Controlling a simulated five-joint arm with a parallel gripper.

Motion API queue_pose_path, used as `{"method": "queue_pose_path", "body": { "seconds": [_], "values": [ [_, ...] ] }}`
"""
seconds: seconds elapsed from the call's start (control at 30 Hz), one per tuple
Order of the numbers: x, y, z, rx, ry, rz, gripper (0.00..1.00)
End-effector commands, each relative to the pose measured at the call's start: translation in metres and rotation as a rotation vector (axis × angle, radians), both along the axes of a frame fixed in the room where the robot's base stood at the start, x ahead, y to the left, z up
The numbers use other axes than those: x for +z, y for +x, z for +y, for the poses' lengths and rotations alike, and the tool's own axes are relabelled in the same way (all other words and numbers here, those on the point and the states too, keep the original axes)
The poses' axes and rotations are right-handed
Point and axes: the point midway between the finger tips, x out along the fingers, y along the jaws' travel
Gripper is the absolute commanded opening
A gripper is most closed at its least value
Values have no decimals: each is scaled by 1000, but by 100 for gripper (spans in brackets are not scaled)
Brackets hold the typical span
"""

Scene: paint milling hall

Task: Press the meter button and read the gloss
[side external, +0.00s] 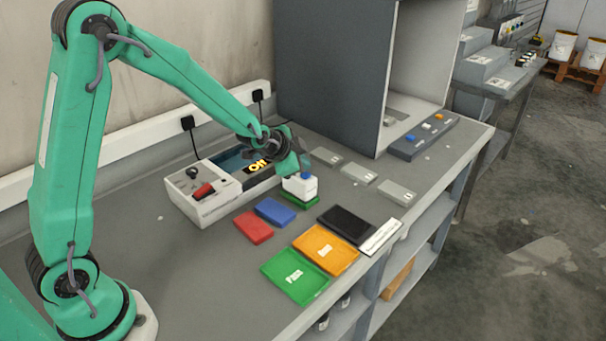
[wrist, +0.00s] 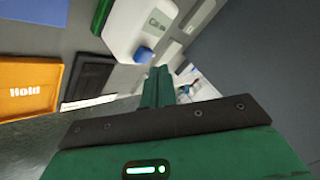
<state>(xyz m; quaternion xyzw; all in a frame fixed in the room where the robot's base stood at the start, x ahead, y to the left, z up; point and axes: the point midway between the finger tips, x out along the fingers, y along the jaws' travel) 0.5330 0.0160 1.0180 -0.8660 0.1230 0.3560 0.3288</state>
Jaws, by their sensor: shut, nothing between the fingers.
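The gloss meter (side external: 300,188) is a small white block standing on a green panel (side external: 309,201) on the bench. Its blue button (side external: 304,175) is on top. My gripper (side external: 302,164) is shut and empty, just above the button. In the wrist view the meter (wrist: 128,20) is at the top, with a small display (wrist: 157,23) whose marks I cannot read. The button (wrist: 143,55) shows beside my shut fingertips (wrist: 158,72). I cannot tell whether they touch it.
A grey box (side external: 198,205) with a red switch and a partly hidden yellow-lettered screen stands behind left. Red (side external: 254,227) and blue (side external: 275,211) panels lie nearby. Green (side external: 296,279), orange (side external: 326,250) and black (side external: 347,222) trays line the front. A grey booth (side external: 335,75) stands behind.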

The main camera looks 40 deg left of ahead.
Motion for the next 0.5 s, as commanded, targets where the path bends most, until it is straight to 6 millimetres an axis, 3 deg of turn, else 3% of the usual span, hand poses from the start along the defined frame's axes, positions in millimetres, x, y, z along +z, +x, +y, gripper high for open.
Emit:
{"method": "queue_pose_path", "body": {
  "seconds": [0.5],
  "values": [
    [-9,0,2,2,2,0,0]
  ]
}}
